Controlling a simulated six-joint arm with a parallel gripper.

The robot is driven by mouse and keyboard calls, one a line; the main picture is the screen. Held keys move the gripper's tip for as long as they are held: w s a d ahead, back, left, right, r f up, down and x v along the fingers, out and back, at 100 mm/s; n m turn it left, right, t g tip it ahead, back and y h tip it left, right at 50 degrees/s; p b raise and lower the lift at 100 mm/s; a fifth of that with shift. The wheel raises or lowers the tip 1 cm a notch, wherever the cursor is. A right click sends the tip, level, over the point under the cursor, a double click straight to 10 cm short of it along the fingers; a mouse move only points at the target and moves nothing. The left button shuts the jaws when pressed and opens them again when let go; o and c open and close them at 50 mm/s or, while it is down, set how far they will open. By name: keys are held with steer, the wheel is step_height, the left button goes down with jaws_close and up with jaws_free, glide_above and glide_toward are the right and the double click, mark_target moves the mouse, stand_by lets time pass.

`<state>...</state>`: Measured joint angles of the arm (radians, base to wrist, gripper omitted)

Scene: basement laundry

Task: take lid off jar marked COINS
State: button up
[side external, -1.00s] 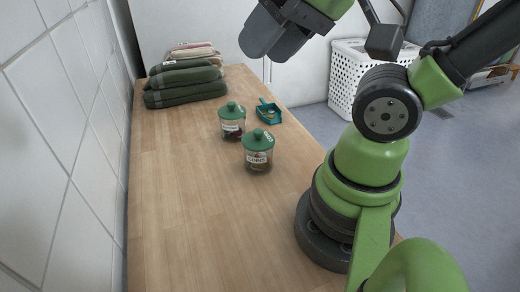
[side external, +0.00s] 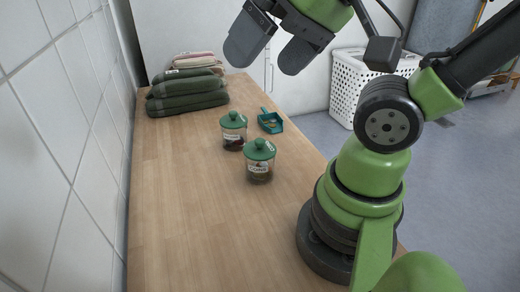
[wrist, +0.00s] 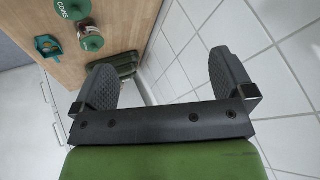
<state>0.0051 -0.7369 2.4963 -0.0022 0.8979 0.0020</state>
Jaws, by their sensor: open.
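The jar marked COINS (side external: 259,168) stands upright on the wooden counter, nearer the side camera, with its green knobbed lid (side external: 260,148) on. In the wrist view its green lid (wrist: 73,8) shows at the top left, with COINS lettering beside it. A second jar (side external: 232,137) with a similar green lid (wrist: 92,43) stands just behind it; its label is too small to read. My gripper (side external: 268,52) is open and empty, high above the counter and apart from both jars. Its two dark fingers also show spread in the wrist view (wrist: 168,80).
A teal dustpan-like scoop (side external: 270,121) lies right of the jars. Folded dark green towels (side external: 187,92) are stacked at the counter's far end. A tiled wall (side external: 65,130) borders the left side. A white basket (side external: 353,85) stands beyond the counter. The counter's near left is clear.

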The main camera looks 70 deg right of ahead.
steer(key=w+d+f+m+g+h, duration=0.2)
steer(key=w+d+f+g, duration=0.1)
steer(key=w+d+f, duration=0.15)
steer(key=m+g, duration=0.2)
steer(key=g, duration=0.2)
glide_toward(260, 140)
steer(key=shift+w+a+f, duration=0.15)
steer(key=shift+w+a, duration=0.05)
steer(key=shift+a, duration=0.2)
steer(key=shift+d+f, duration=0.2)
steer(key=shift+f, duration=0.15)
steer(key=f, duration=1)
steer(key=shift+d, duration=0.2)
steer(key=shift+c, duration=0.2)
steer(key=c, duration=0.8)
steer(key=shift+r, duration=0.1)
